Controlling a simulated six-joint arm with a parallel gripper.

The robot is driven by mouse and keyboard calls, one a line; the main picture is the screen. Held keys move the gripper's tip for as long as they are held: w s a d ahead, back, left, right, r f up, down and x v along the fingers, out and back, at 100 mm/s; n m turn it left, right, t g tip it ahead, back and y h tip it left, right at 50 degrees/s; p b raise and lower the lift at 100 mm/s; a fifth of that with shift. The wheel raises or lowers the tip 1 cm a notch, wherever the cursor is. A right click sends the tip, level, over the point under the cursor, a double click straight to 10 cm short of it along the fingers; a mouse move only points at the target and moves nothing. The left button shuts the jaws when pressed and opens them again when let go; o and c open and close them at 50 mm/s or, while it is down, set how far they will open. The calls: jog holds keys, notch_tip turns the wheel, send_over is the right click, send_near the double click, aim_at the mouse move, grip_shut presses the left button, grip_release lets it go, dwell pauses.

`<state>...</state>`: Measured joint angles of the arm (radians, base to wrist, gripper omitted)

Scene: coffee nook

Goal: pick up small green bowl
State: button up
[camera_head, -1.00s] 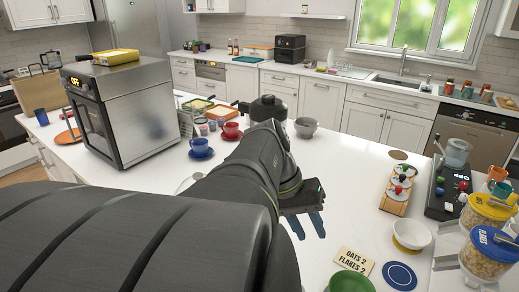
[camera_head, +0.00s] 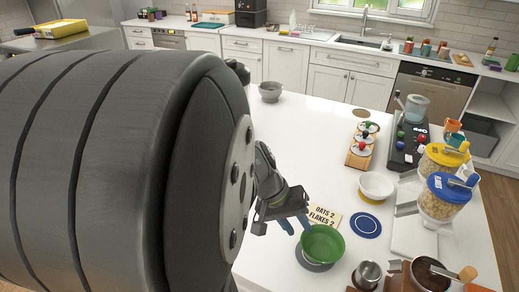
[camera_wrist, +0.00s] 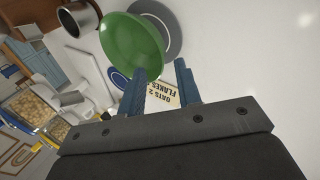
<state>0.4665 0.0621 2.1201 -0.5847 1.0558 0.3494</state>
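The small green bowl (camera_head: 322,244) is near the front of the white counter, with a grey disc (camera_head: 312,266) partly showing below it. In the wrist view the bowl (camera_wrist: 128,48) fills the upper left, and the grey disc (camera_wrist: 180,30) shows beside it. My gripper (camera_head: 294,226) is at the bowl's left side in the head view, low over the counter. Its two blue fingers are apart with a gap between them (camera_wrist: 160,80). One fingertip overlaps the bowl's rim in the wrist view; I cannot tell whether they touch.
A card reading "OATS 2 FLAKES 2" (camera_head: 322,215) lies behind the bowl. A blue disc (camera_head: 366,223) and white bowl (camera_head: 376,187) are behind right. A metal cup (camera_head: 368,272) and brown-filled container (camera_head: 430,275) stand right. Cereal dispensers (camera_head: 440,195) are further right.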

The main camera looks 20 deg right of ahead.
aim_at(302, 237)
jog(key=shift+a+x, duration=0.2)
jog(key=shift+x, duration=0.95)
jog(key=shift+a+x, duration=0.2)
jog(key=shift+x, duration=0.95)
jog(key=shift+s+f, duration=0.15)
grip_shut()
